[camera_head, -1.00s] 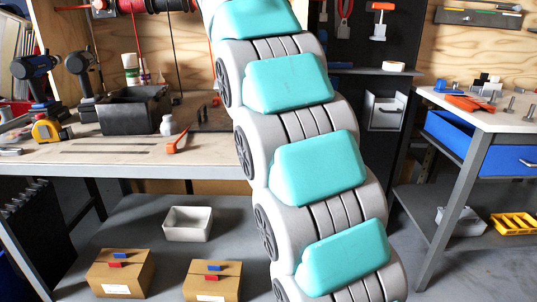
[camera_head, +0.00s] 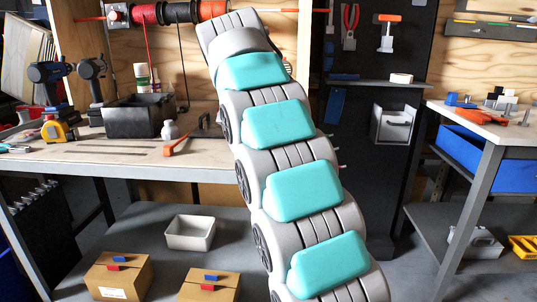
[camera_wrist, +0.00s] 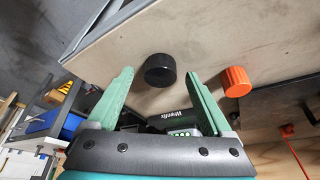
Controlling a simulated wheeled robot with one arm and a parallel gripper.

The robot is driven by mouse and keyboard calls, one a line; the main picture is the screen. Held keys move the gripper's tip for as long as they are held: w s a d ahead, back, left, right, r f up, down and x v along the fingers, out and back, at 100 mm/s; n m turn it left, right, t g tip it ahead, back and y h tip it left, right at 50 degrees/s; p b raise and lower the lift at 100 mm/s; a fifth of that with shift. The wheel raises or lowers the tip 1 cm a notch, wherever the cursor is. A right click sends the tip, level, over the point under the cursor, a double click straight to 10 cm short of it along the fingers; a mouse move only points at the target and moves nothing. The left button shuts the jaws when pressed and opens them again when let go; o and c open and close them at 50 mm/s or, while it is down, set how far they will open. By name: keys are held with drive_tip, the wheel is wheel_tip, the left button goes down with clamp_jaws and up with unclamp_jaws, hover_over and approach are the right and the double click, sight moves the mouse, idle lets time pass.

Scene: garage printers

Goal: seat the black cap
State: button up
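A short round black cap (camera_wrist: 160,70) with a hollow-looking face rests on a pale wooden surface (camera_wrist: 130,40) in the wrist view. My gripper (camera_wrist: 159,74) has its two green fingers spread wide, one on each side of the cap in the picture, with nothing between them that I can see touching. How far the cap is from the fingertips is hard to tell. The cap's seat is not clearly visible. In the head view my arm hides the gripper, and I cannot make out the cap.
A ribbed orange cap (camera_wrist: 236,81) is right of the black one. In the head view, a workbench (camera_head: 120,160) bears drills, a black bin (camera_head: 138,118) and a white bottle (camera_head: 170,130). A table with a blue drawer (camera_head: 475,155) stands at right.

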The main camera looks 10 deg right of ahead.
clamp_jaws()
idle(0.5)
drive_tip(key=shift+r, duration=0.15)
